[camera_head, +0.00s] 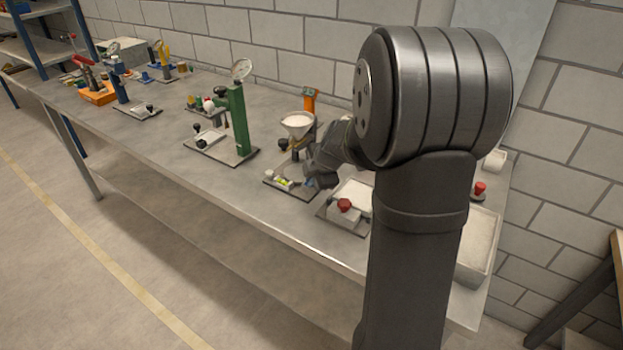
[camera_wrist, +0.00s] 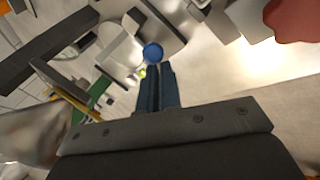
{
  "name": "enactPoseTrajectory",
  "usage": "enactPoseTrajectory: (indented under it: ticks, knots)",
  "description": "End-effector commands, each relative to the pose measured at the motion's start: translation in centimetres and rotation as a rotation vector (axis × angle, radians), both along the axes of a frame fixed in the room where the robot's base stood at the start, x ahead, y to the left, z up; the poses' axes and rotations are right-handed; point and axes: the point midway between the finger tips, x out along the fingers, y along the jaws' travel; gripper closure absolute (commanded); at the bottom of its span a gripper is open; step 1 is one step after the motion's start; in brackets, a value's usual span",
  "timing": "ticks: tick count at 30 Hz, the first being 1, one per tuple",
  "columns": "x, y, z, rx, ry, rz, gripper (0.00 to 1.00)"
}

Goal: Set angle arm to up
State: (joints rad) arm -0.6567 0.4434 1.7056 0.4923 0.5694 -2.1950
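A blue ball knob (camera_wrist: 153,53) shows in the wrist view just beyond my fingertips, beside pale and grey machine parts. I cannot tell whether the fingertips touch it, or whether it is the angle arm's end. My gripper (camera_wrist: 158,68) has its two dark fingers close together, with no object visible between them. In the head view my gripper (camera_head: 311,184) is low over the front of a fixture with a white funnel (camera_head: 297,122) and an orange post (camera_head: 311,100). That fixture's dark base plate carries a yellow-green level (camera_head: 284,183). My arm hides part of it.
Right of my gripper stands a pale tray (camera_head: 356,190) with a red knob (camera_head: 345,205). A green-post fixture (camera_head: 238,118) stands to the left. A sand-filled box (camera_head: 477,245) and a small red knob (camera_head: 480,187) are right of my arm. The bench's front strip is clear.

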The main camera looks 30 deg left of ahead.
Motion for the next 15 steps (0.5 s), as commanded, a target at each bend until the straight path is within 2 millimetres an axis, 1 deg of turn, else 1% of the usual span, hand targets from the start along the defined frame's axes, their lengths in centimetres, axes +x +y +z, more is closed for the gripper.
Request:
enactPoseTrajectory:
  ticks: [1, 10, 13, 15]
  knots:
    - [0.6, -0.5, -0.5, -0.009, -0.004, -0.010, 1.00]
    - [0.6, 0.7, 0.1, -0.007, -0.005, -0.009, 1.00]
    - [0.4, 0.9, 0.3, -0.007, -0.006, -0.009, 1.00]
    - [-0.2, 1.1, 0.6, -0.006, -0.005, -0.008, 1.00]
